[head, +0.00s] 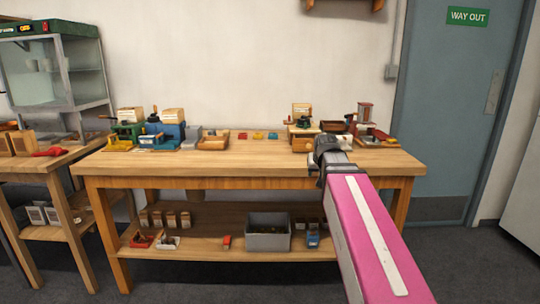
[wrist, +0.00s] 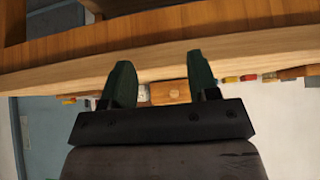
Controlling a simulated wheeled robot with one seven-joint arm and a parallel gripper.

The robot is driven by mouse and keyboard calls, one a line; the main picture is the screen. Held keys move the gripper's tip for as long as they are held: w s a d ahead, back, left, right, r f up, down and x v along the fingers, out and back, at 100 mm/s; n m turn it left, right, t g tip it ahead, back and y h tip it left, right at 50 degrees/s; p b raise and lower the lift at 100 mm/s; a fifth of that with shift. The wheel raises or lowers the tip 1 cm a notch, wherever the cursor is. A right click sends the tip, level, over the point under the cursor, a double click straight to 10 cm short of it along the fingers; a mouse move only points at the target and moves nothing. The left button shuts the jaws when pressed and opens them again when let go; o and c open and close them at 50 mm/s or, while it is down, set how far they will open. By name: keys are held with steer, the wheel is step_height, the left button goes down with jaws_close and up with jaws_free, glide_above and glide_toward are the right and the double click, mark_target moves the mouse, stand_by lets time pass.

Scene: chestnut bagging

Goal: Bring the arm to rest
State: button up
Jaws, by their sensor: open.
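My arm, with a pink link, reaches forward over the right part of the wooden workbench (head: 240,183) in the head view. My gripper shows there only as a dark end near the bench's front edge, and its fingers are hidden. In the wrist view my gripper (wrist: 152,85) shows two dark green fingers, apart, with nothing between them. The bench's front edge (wrist: 60,74) runs across behind the fingers. I cannot tell whether the fingers touch the bench.
Small machines stand at the bench's left (head: 171,125) and right (head: 302,119). A grey bin (head: 267,240) sits on the lower shelf. A glass cabinet (head: 58,75) stands on the left table. A door (head: 452,110) is at the right. The bench's front middle is clear.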

steer(key=s+f+g, duration=0.2)
steer(key=s+f, duration=0.3)
steer(key=f, duration=0.5)
steer(key=s+f+g, duration=0.2)
steer(key=s+f, duration=0.4)
steer(key=f, duration=0.5)
steer(key=s+f+g, duration=0.3)
steer(key=s+f, duration=0.3)
steer(key=f, duration=0.4)
steer(key=shift+s+f, duration=0.2)
steer(key=shift+f, duration=0.1)
